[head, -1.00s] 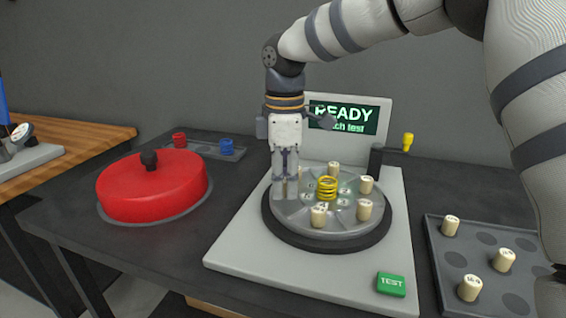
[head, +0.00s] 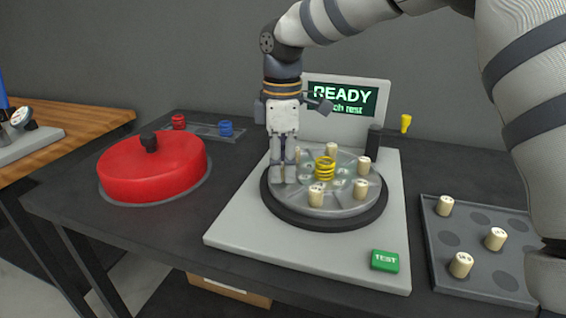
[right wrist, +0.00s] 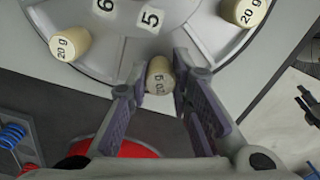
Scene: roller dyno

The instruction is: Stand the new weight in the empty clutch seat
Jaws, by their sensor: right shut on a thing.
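The clutch plate (head: 335,207) is a round grey disc with a yellow spring (head: 325,169) at its centre and several cream weights around it. My right gripper (head: 284,178) points down at the plate's left side. The right wrist view shows its fingers (right wrist: 160,88) shut on a cream weight (right wrist: 159,72) marked 20 g. That weight is over or in a seat at the rim, near the numbers 5 and 6; I cannot tell whether its base touches. In the head view the fingers mostly hide it. My left gripper is not in view.
A grey tray (head: 455,283) with several weights is at the right. The green TEST button (head: 385,260) is at the tester's front, and a screen (head: 342,98) reading READY stands behind. A red round cover (head: 152,172) with a black knob lies left. My right arm spans the upper right.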

